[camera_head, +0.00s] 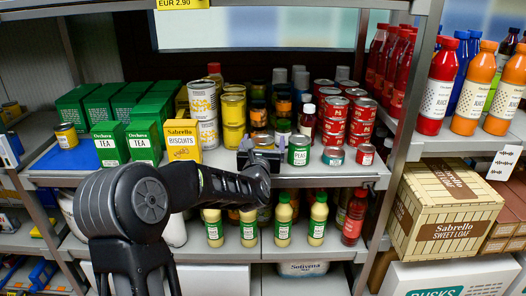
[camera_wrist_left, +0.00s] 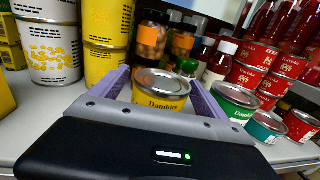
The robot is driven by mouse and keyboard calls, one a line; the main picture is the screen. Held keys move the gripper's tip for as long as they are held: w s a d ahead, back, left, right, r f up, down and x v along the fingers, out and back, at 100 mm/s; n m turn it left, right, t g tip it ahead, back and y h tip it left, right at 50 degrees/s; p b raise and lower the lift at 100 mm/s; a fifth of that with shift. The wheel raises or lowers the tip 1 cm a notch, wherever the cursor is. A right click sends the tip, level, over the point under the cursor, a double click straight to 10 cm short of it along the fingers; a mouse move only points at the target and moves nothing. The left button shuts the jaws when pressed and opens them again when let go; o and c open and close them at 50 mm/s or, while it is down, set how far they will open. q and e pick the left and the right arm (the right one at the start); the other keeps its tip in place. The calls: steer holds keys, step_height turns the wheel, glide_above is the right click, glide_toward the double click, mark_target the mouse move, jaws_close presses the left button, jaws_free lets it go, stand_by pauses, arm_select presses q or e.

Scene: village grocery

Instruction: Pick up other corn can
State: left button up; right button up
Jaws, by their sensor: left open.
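A small yellow can (camera_wrist_left: 163,98) with a silver lid stands upright between the two fingers of my left gripper (camera_wrist_left: 160,84) in the left wrist view. The word corn cannot be read on it. The fingers are apart, one on each side of the can; I cannot tell whether they touch it. In the head view my left gripper (camera_head: 261,159) is at the shelf's front, with the top of the yellow can (camera_head: 264,141) just behind it. Another short yellow can (camera_head: 66,135) stands at the shelf's left on a blue item. My right gripper is not in view.
A green peas can (camera_head: 299,150) stands close to the right of my gripper, with small teal (camera_head: 333,156) and red (camera_head: 365,154) cans beyond. Stacked red cans (camera_head: 362,118) are behind. Tall stacked yellow cans (camera_head: 233,109) and a biscuit box (camera_head: 182,141) stand left.

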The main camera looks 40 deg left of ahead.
arm_select(q)
steer(key=shift+w+a, duration=0.35)
steer(key=shift+w, duration=0.2)
steer(key=shift+c, duration=0.3)
steer(key=c, duration=1.7)
